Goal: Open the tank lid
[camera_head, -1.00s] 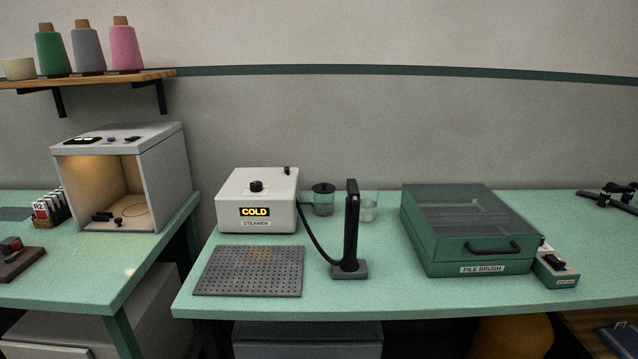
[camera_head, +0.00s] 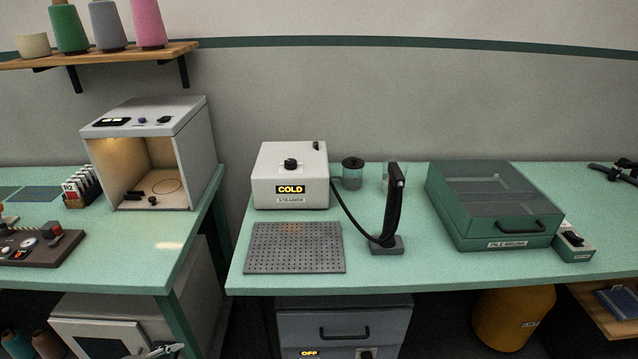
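The white steamer (camera_head: 290,185) stands on the middle bench, with a lit COLD display on its front. A black knob (camera_head: 290,164) sits on its top, and a small black fitting (camera_head: 316,146) stands at its back right corner. I cannot tell which top part is the tank lid; nothing on the steamer looks raised. A jar with a black lid (camera_head: 352,163) stands behind it to the right. A grey jointed piece at the bottom left edge looks like the tip of my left gripper (camera_head: 163,351), far from the steamer. My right gripper is not in view.
A black upright wand on a stand (camera_head: 387,246) is right of the steamer, joined by a hose. A perforated plate (camera_head: 294,248) lies in front. A green PILE BRUSH box (camera_head: 492,213) fills the right. A gap separates the benches.

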